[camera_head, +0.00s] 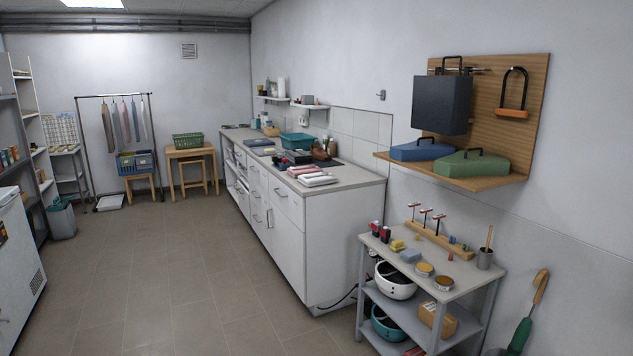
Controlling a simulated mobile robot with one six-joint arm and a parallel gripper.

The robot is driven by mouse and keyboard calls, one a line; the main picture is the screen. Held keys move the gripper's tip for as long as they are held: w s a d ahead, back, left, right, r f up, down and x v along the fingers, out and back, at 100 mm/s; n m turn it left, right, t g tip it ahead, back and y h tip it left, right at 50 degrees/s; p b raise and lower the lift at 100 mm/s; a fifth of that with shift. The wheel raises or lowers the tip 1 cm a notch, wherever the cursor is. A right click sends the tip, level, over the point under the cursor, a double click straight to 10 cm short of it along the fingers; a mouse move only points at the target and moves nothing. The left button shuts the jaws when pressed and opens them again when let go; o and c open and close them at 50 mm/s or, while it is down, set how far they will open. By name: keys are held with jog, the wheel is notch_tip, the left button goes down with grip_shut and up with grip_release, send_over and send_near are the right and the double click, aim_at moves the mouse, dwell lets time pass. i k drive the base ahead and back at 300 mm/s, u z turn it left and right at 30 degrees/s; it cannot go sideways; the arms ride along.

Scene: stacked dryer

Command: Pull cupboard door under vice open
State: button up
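A long white base unit (335,225) with a grey worktop (352,178) runs along the right wall. Its front has drawers and cupboard doors with bar handles. The nearest cupboard door (288,250) looks shut, and so does the one beyond it (257,210). A dark object (298,157) stands on the worktop above these doors; it is too small to tell whether it is the vice. My gripper is not in view.
A grey trolley (470,268) with tools and helmets stands near the base unit's near end. A white appliance (15,260) is at the left edge. A drying rack (113,96) and stools stand at the back. The tiled floor (165,270) between is clear.

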aim_at(287, 243)
jog(key=u, duration=0.15)
jog(key=i, duration=2.7)
jog(key=u, duration=0.7)
jog(key=i, duration=1.55)
jog(key=u, duration=0.65)
jog(key=i, duration=0.8)
jog(key=u, duration=0.1)
